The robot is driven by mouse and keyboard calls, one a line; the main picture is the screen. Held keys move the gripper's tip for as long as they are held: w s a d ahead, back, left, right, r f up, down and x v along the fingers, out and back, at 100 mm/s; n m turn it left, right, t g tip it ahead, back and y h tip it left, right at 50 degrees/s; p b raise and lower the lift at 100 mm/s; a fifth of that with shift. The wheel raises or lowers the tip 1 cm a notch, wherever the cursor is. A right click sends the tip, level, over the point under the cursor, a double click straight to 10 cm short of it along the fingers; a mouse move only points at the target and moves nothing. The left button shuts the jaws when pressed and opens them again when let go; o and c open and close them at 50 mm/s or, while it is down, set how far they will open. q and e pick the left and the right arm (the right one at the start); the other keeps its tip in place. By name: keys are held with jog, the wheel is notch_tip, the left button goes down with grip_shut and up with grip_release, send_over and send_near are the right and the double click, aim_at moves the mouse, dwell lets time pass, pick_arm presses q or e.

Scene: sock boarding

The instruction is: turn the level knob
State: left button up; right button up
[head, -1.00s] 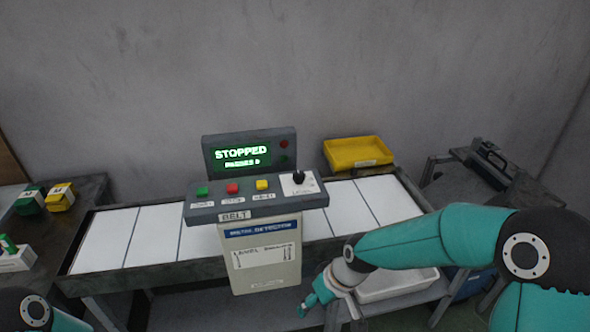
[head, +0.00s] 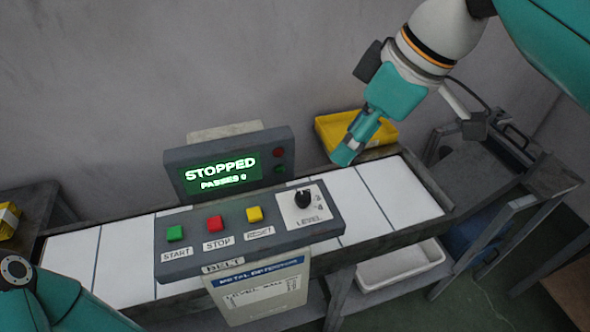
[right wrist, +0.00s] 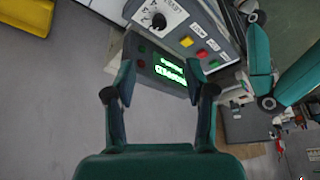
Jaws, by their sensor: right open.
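The black level knob (head: 303,198) stands on a white plate marked LEVEL at the right end of the grey control panel (head: 190,262). In the right wrist view the knob (right wrist: 159,21) is near the top, beyond the fingertips. My right gripper (head: 345,152) is above and behind the panel's right end, apart from the knob. In the right wrist view its two fingers (right wrist: 160,78) are spread with nothing between them. My left arm shows at the lower left of the head view; its gripper is out of frame.
Green START (head: 175,233), red STOP (head: 215,223) and yellow RESET (head: 254,214) buttons sit left of the knob. The display (head: 222,173) behind reads STOPPED. A yellow bin (head: 328,130) stands behind the white belt (head: 375,205). A white tray (head: 400,264) is below.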

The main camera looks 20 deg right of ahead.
aim_at(304, 196)
jog(key=b+x, duration=0.1)
jog(key=x, duration=1.5)
jog(key=shift+w+a+f, duration=0.1)
jog(key=shift+w+f, duration=0.15)
grip_shut()
